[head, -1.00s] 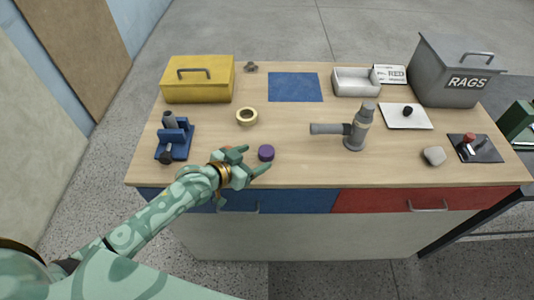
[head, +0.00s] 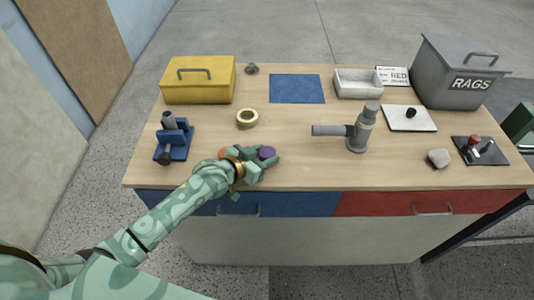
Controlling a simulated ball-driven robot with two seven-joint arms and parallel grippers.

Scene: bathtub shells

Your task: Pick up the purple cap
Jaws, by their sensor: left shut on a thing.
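The purple cap (head: 267,152) is a small, short cylinder near the front edge of the workbench, left of the middle. My left gripper (head: 268,158), green with a gold band at the wrist, reaches in from the left. Its fingers are shut on the cap, one on its far side and one on its near side. The cap's top shows between the fingers, and its lower part is hidden. I cannot tell whether it touches the bench. My right gripper is not in view.
An orange thing (head: 224,153) is partly hidden beside my left wrist. A tape roll (head: 247,118) lies behind the cap, a blue vise (head: 174,143) stands to the left, and a grey tool (head: 357,131) stands to the right. A blue mat (head: 297,89) lies empty farther back.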

